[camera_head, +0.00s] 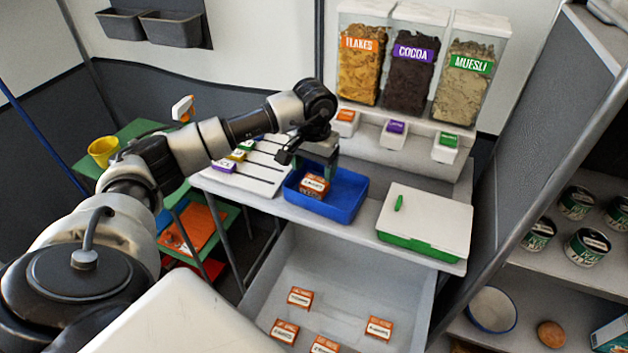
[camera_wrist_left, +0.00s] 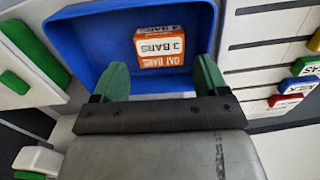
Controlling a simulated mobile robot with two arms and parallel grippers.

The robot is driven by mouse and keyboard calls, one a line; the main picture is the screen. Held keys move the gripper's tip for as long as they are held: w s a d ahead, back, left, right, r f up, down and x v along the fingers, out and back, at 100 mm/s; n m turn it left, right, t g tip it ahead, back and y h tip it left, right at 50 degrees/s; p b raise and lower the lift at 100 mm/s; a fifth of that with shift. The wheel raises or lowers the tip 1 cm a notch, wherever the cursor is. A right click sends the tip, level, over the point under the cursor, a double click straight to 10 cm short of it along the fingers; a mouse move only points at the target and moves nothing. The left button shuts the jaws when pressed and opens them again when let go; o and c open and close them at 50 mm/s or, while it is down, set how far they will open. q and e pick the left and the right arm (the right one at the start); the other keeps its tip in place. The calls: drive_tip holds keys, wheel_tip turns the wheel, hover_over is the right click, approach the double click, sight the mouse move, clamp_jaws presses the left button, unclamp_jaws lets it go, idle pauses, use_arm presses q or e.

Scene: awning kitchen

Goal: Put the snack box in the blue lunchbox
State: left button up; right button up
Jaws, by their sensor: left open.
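The blue lunchbox (camera_head: 347,197) stands open on the counter. An orange and white snack box (camera_head: 314,186) lies inside it. In the left wrist view the snack box (camera_wrist_left: 160,47) reads "3 BARS" and rests on the floor of the lunchbox (camera_wrist_left: 85,42). My left gripper (camera_head: 318,166) is over the lunchbox, pointing down. In the left wrist view its two green fingers (camera_wrist_left: 162,82) are spread apart, with the snack box beyond their tips and no contact visible. My right gripper is not in view.
A white-lidded green box (camera_head: 428,222) stands right of the lunchbox. Below is an open drawer (camera_head: 340,272) with several similar snack boxes (camera_head: 300,297). Cereal dispensers (camera_head: 410,70) stand behind. A slotted white rack (camera_head: 255,170) is on the left. Shelves with tubs (camera_head: 587,247) are at right.

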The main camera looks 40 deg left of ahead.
sight(314, 184)
use_arm(q)
wheel_tip(314, 184, up, 7)
idle(0.3)
drive_tip(key=shift+f, duration=0.1)
